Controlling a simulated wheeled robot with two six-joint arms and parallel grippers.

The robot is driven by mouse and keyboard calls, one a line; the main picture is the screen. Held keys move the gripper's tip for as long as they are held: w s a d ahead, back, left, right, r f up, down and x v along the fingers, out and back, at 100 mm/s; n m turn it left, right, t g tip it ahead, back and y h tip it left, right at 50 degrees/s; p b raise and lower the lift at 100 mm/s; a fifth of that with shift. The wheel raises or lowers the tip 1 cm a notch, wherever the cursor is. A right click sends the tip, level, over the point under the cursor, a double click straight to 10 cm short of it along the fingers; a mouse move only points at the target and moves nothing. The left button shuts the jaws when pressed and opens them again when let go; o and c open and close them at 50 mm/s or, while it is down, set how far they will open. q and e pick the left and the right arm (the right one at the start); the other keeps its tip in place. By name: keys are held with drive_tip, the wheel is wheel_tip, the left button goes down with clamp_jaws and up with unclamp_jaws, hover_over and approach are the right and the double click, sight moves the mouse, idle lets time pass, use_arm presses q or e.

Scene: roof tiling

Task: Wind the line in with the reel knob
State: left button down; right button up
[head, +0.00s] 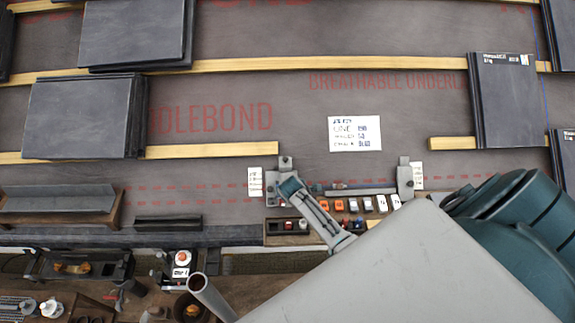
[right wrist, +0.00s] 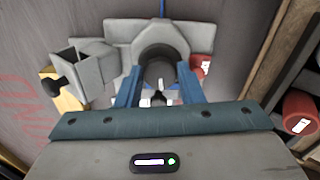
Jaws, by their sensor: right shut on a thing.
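In the right wrist view, the two blue fingers of my right gripper (right wrist: 158,95) close on a dark round knob (right wrist: 158,74). The knob stands in front of a grey rounded reel housing (right wrist: 160,38), and a blue line (right wrist: 162,8) runs up from behind it. In the head view, my right gripper (head: 289,187) reaches in from the lower right to a grey bracket (head: 285,163) on the roof; the knob is hidden there. A thin blue line (head: 544,85) also shows near the right edge. My left gripper is not in view.
A tray (head: 277,239) of small coloured pieces lies below the bracket. A second grey bracket (head: 404,178) stands to its right. Slate stacks (head: 78,117) and (head: 503,95) rest on wooden battens (head: 225,152). A cluttered bench (head: 255,287) fills the lower left.

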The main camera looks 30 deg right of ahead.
drive_tip(key=m+p, duration=0.1)
drive_tip(key=m, duration=0.3)
drive_tip(key=shift+m, duration=0.3)
drive_tip(key=m, duration=0.4)
drive_tip(key=shift+s+a+f+m, duration=0.1)
drive_tip(key=shift+m, duration=0.2)
drive_tip(key=m, duration=0.4)
drive_tip(key=shift+m+b, duration=0.3)
drive_tip(key=m+b, duration=0.1)
drive_tip(key=m, duration=0.3)
drive_tip(key=shift+a+m+h, duration=0.1)
drive_tip(key=shift+m+h, duration=0.2)
drive_tip(key=shift+m, duration=0.4)
drive_tip(key=o, duration=1)
drive_tip(key=shift+c, duration=0.2)
